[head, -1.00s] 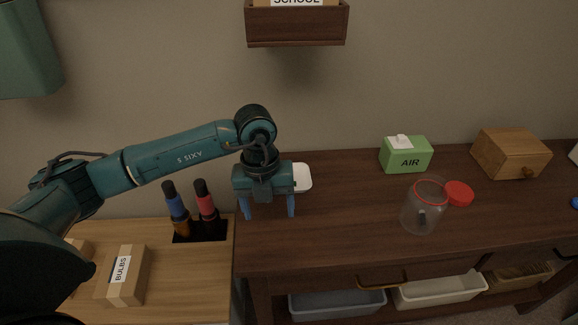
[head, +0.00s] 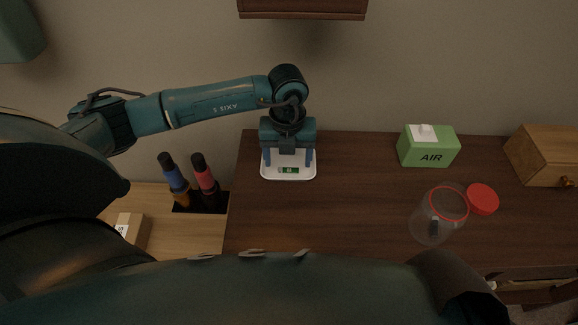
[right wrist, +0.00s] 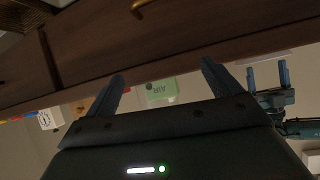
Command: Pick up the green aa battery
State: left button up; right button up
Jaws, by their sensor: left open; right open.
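A small green bar with a pale mark, which looks like the green AA battery (head: 289,170), lies in a shallow white tray (head: 290,178) on the dark wooden cabinet top. My left gripper (head: 288,159) is open and points down over the tray, its fingers on either side of the battery's line. Whether the fingers touch the tray I cannot tell. My left gripper also shows at the right of the right wrist view (right wrist: 267,76). My right gripper (right wrist: 163,78) is open and empty in the right wrist view. It is hidden in the head view.
A green AIR box (head: 428,147) and a wooden box (head: 543,156) stand behind. Two bottles (head: 190,182) stand at left. A shelf (head: 302,8) hangs above. My arm covers the foreground.

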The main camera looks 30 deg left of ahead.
aim_at(288, 170)
pick_arm(q)
jog(key=shift+f, duration=1.35)
jog(key=shift+c, duration=0.4)
jog(key=c, duration=1)
jog(key=shift+r, duration=0.1)
